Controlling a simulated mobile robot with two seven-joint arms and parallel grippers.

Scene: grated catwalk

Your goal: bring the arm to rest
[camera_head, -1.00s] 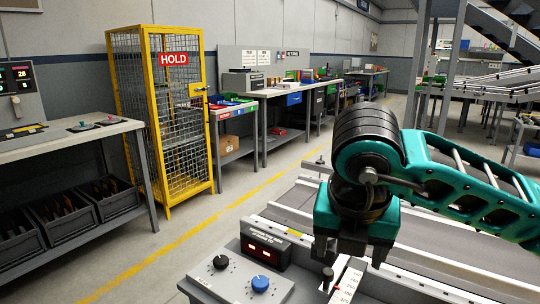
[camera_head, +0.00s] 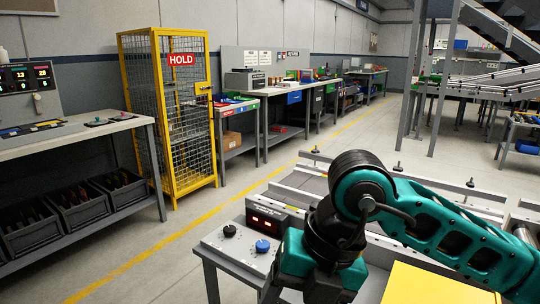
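My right arm, teal and black, comes in from the right edge. Its gripper (camera_head: 305,290) points down at the bottom of the picture, just in front of and right of a grey control box. The dark fingers are partly cut off by the lower edge, so whether they are open or shut does not show. No held object is visible. My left gripper is not in view.
The control box has a black knob (camera_head: 229,231), a blue knob (camera_head: 262,246) and a red-lit display (camera_head: 268,219). A yellow surface (camera_head: 440,288) lies below the arm. A yellow mesh cage (camera_head: 172,125) and workbench (camera_head: 85,135) stand left. Open floor (camera_head: 150,250) lies between.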

